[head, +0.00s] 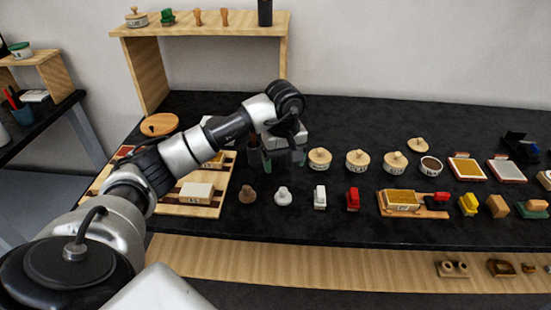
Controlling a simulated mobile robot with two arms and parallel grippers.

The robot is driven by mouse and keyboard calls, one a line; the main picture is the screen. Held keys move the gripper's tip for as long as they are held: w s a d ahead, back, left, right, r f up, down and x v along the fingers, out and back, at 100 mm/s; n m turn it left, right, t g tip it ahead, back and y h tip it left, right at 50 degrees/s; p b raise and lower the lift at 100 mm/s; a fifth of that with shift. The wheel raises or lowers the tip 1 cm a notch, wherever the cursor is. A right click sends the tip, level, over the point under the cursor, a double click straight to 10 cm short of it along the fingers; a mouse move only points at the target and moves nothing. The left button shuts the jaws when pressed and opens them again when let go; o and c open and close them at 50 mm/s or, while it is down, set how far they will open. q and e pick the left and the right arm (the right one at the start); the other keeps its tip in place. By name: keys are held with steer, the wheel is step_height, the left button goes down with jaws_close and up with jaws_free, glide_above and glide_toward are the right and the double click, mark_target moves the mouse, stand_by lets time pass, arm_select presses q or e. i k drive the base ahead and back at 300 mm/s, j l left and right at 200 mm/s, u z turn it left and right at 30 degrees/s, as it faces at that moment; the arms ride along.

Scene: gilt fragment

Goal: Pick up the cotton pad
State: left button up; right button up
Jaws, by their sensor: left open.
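A small white knobbed piece (283,196), which looks like the cotton pad, stands on the dark tabletop in front of my left gripper. A brown piece of similar shape (247,195) stands to its left and a white block (320,197) to its right. My left gripper (284,159) is open, its fingers pointing down, behind the white knobbed piece and apart from it in the picture. I cannot tell whether anything is between its fingers. My right gripper is not in view.
Several lidded round pots (319,159) stand right of my gripper. A red block (353,199) and a wooden tray (428,212) are farther right. A slatted wooden board (208,212) lies left. A wooden shelf (205,28) stands behind. The back of the dark table is mostly clear.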

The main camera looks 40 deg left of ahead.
mark_target(247, 195)
steer(key=u, duration=1.35)
